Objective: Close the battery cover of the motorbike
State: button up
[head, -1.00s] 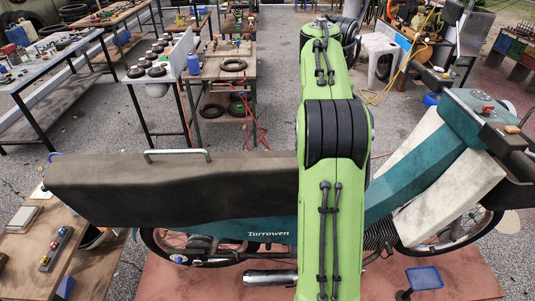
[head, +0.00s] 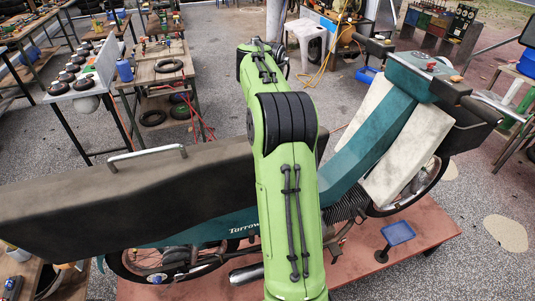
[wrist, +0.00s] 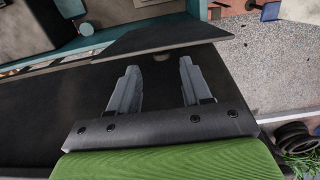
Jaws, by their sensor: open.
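The motorbike (head: 365,160) stands side-on in the head view, with a teal body, pale side panels and a long dark seat (head: 110,190). My green arm crosses in front of its middle and hides part of it. My gripper (wrist: 158,67) shows in the wrist view, with two grey fingers apart and nothing between them. Just beyond the fingertips is a flat dark panel (wrist: 165,37), tilted, with a thin light edge. It may be the battery cover, but I cannot tell for sure. Whether the fingers touch it is unclear. My gripper is hidden in the head view.
The motorbike stands on a reddish platform (head: 400,250) with a small blue tray (head: 398,232) on a stand. Workbenches with tyres (head: 168,65) and parts stand behind at left. A white stool (head: 305,38) is behind. Open grey floor lies at right.

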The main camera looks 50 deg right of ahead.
notch_tip(320, 180, down, 4)
jog(key=shift+s+d+f+b, duration=0.1)
jog(key=shift+f+b, duration=0.15)
jog(key=shift+b, duration=0.2)
jog(key=shift+r, duration=0.1)
grip_shut()
